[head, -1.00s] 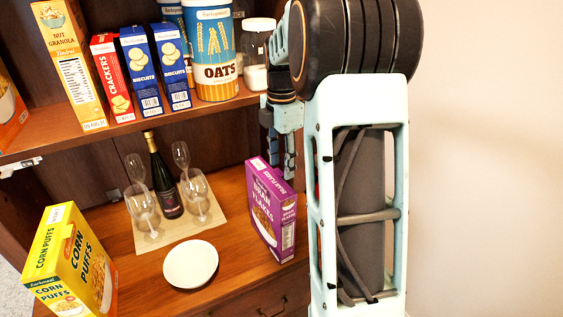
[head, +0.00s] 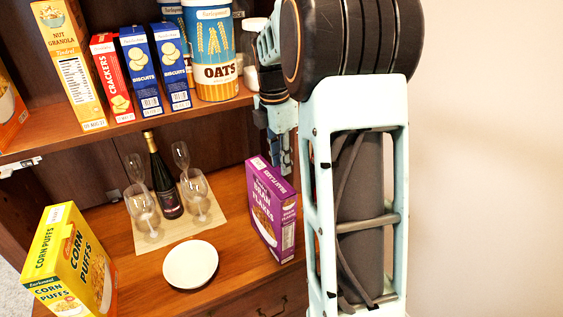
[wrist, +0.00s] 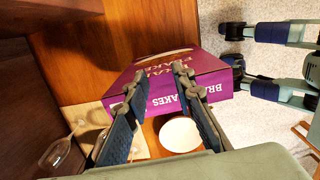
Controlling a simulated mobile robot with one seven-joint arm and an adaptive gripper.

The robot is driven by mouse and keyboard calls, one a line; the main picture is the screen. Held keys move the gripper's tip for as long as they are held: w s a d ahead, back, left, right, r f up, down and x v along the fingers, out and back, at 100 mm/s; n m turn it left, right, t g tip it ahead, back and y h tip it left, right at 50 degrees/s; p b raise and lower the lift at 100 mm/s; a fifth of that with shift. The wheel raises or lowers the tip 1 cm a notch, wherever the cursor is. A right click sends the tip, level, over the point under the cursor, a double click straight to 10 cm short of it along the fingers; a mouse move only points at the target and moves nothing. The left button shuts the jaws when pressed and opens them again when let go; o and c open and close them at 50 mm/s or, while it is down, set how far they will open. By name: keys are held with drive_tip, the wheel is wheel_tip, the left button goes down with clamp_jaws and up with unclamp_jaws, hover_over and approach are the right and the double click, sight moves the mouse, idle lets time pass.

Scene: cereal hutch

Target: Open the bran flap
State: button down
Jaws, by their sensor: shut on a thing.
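The purple bran flakes box (head: 271,209) stands upright on the wooden counter, right of the white plate. Its narrow top looks closed in the head view. In the wrist view the bran flakes box (wrist: 165,75) lies under and between my fingers. My gripper (wrist: 157,82) is shut on the box at its top, with the fingertips apart over the printed purple panel. I cannot tell whether the fingers hold the flap itself or the box's edges. In the head view my arm hides part of the space behind the box, and the fingertips are hard to make out.
The white plate (head: 190,264) lies left of the box. A wine bottle (head: 165,181) and several glasses stand on a beige mat (head: 140,238). The corn puffs box (head: 72,262) is at the left. Above is a shelf (head: 60,126) with boxes and the oats canister (head: 212,50).

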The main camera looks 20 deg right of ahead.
sight(267, 175)
drive_tip(key=h, duration=0.1)
drive_tip(key=a+r+h, duration=0.1)
drive_tip(key=h, duration=0.1)
drive_tip(key=a+r+h+b, duration=0.1)
drive_tip(key=h, duration=0.1)
drive_tip(key=shift+s+a+t, duration=0.1)
drive_tip(key=shift+a+t, duration=0.15)
drive_tip(key=shift+t, duration=0.05)
drive_tip(key=a+h, duration=0.1)
drive_tip(key=r+h, duration=0.1)
drive_tip(key=h, duration=0.1)
drive_tip(key=shift+s+a+h+b, duration=0.15)
drive_tip(key=shift+a+h+b, duration=0.15)
drive_tip(key=shift+a+b, duration=0.1)
drive_tip(key=c, duration=2.3)
unclamp_jaws()
drive_tip(key=shift+d, duration=0.2)
drive_tip(key=o, duration=0.7)
drive_tip(key=v, duration=1.2)
drive_tip(key=shift+s, duration=0.2)
drive_tip(key=shift+r, duration=0.1)
